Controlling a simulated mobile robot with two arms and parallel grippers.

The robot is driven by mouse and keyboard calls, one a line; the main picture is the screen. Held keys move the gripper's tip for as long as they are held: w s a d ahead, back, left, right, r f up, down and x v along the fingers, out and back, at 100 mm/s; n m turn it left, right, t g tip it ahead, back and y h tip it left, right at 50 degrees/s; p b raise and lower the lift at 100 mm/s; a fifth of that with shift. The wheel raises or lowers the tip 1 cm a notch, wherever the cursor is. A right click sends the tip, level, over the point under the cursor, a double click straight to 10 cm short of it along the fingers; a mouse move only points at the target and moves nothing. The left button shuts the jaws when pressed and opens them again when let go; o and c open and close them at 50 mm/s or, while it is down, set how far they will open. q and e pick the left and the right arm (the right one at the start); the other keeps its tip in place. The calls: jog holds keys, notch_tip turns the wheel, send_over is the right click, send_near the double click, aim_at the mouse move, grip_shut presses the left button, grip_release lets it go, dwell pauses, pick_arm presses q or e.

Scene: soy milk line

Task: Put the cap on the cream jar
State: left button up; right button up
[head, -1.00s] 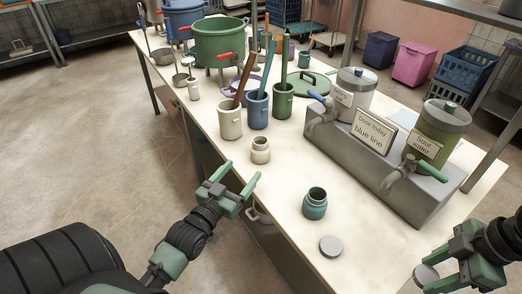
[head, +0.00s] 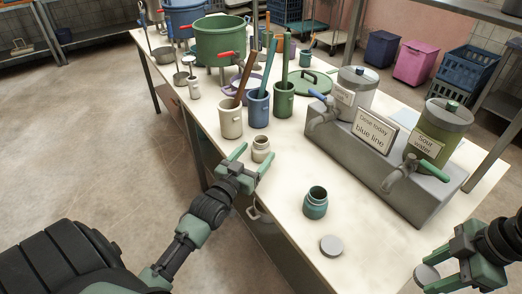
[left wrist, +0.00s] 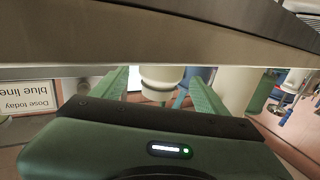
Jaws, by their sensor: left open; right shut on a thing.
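The small cream jar (head: 261,149) stands upright and uncapped on the table near its front edge. It shows upside down between the fingers in the left wrist view (left wrist: 160,78). My left gripper (head: 254,158) is open at the near side of the jar, with one finger toward each side of it; whether they touch it I cannot tell. My right gripper (head: 430,268), at the lower right, is shut on a grey round cap (head: 426,275). A second grey cap (head: 331,246) lies flat on the table.
An open teal jar (head: 315,203) stands between the cream jar and the loose cap. Cream, blue and green cups (head: 231,124) with utensils stand just behind the cream jar. A grey dispenser block (head: 392,181) with two taps fills the right side of the table (head: 287,180).

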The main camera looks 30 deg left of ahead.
aim_at(256, 151)
pick_arm(q)
jog(key=w, duration=0.4)
jog(key=shift+a+r, duration=0.2)
jog(key=shift+c, duration=0.3)
jog(key=c, duration=1.5)
